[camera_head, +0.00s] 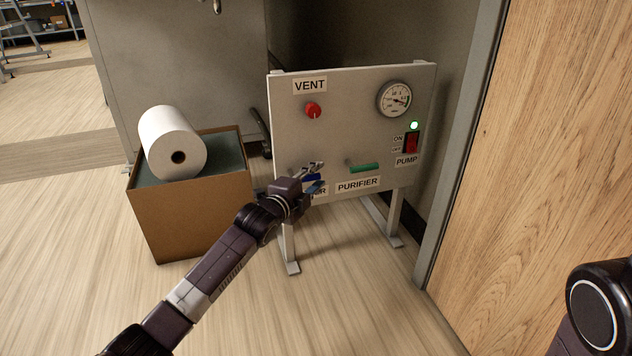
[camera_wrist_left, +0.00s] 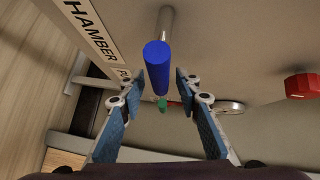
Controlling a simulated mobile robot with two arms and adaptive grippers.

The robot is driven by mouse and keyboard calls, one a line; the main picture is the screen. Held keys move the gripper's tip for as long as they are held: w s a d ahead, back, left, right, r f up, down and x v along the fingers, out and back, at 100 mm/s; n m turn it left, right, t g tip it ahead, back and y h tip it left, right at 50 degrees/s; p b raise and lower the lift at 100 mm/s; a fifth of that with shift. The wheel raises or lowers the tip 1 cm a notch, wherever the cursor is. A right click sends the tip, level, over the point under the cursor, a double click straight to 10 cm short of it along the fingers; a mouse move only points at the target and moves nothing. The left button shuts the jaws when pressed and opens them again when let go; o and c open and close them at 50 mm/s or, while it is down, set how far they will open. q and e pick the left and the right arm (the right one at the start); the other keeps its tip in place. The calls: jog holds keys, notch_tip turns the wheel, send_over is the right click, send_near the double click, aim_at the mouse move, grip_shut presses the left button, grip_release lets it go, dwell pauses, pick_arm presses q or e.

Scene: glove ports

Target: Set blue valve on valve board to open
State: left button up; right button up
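The valve board (camera_head: 345,135) stands upright on legs. Its blue valve handle (camera_head: 312,177) is low on the left side, mostly covered by my left gripper (camera_head: 316,178). In the left wrist view the blue handle (camera_wrist_left: 157,65) is a round blue grip on a metal stem. My left gripper also shows in this view (camera_wrist_left: 159,92), with its two fingers apart on either side of the handle's end. Gaps show between the fingers and the handle, so it is open. My right gripper is out of view; only part of my right arm shows at lower right.
The board also carries a red vent knob (camera_head: 313,110), a green purifier handle (camera_head: 364,167), a gauge (camera_head: 393,99) and a red pump switch (camera_head: 411,144). A cardboard box (camera_head: 187,222) with a white roll (camera_head: 172,143) stands left. A wooden door (camera_head: 550,130) is right.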

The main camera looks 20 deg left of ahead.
pick_arm(q)
grip_shut()
dwell(0.4)
